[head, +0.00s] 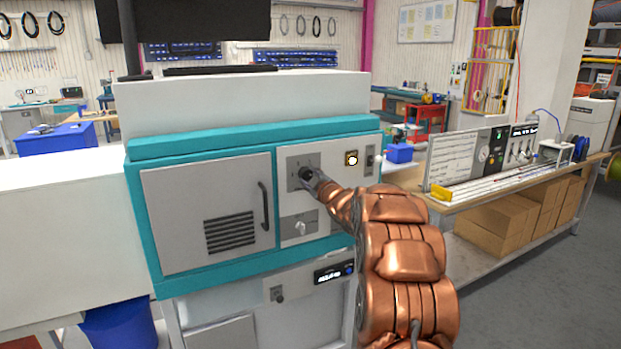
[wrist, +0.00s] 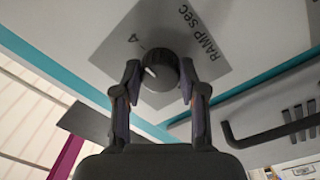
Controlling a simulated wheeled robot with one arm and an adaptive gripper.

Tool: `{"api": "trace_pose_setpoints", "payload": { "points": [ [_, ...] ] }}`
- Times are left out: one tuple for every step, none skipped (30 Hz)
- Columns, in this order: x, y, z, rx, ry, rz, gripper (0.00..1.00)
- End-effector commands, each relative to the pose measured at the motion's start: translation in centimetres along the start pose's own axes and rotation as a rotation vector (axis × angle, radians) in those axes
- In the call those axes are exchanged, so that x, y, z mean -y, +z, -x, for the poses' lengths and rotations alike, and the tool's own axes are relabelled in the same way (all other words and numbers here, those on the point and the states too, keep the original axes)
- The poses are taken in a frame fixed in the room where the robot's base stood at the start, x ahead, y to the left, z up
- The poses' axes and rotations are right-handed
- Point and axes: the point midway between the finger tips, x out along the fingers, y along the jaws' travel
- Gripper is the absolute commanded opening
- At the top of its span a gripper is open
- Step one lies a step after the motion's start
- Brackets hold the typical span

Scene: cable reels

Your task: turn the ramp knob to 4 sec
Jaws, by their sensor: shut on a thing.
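The ramp knob (wrist: 160,70) is a dark round knob with a short white pointer mark, on a grey plate (wrist: 195,25) printed "RAMP sec". In the wrist view the pointer is on the knob's left side, and the printed 4 (wrist: 133,38) is up and left of the knob. My gripper (wrist: 158,80) has one finger on each side of the knob and is shut on it. In the head view the knob (head: 306,173) is on the upper part of the grey control panel, partly hidden by my gripper (head: 312,178).
Below is a second plate with a light knob (head: 300,228). A cabinet door with a dark handle (head: 264,205) is to the left. A workbench (head: 500,195) stands at the right.

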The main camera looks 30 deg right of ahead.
Motion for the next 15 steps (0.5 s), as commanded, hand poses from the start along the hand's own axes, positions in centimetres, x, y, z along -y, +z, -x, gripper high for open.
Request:
{"api": "trace_pose_setpoints", "payload": {
  "points": [
    [0.15, 0.12, 0.01, 0.002, -0.002, -0.001, 0.07],
    [0.16, 0.13, 0.01, 0.002, -0.002, -0.001, 0.07],
    [0.14, 0.12, 0.01, 0.002, -0.002, -0.001, 0.45],
    [0.14, 0.11, 0.01, 0.002, -0.002, -0.001, 0.48],
    [0.12, 0.11, 0.01, 0.002, -0.002, -0.001, 0.51],
    [0.11, 0.10, 0.01, 0.002, -0.002, -0.001, 0.55],
    [0.10, 0.09, 0.01, 0.002, -0.002, 0.000, 0.58],
    [0.09, 0.09, 0.01, 0.001, -0.001, 0.000, 0.61],
    [0.07, 0.08, 0.01, 0.001, -0.001, 0.000, 0.65],
    [0.07, 0.08, 0.01, 0.001, -0.001, 0.000, 0.67],
    [0.07, 0.08, 0.01, 0.001, -0.001, 0.000, 0.67],
    [0.05, 0.06, 0.01, 0.001, -0.001, 0.000, 0.67],
    [0.04, 0.07, 0.01, 0.001, -0.001, 0.000, 0.67],
    [0.04, 0.07, 0.01, 0.001, -0.001, 0.000, 0.67],
    [0.04, 0.06, 0.01, 0.001, -0.001, 0.000, 0.67]
  ]
}}
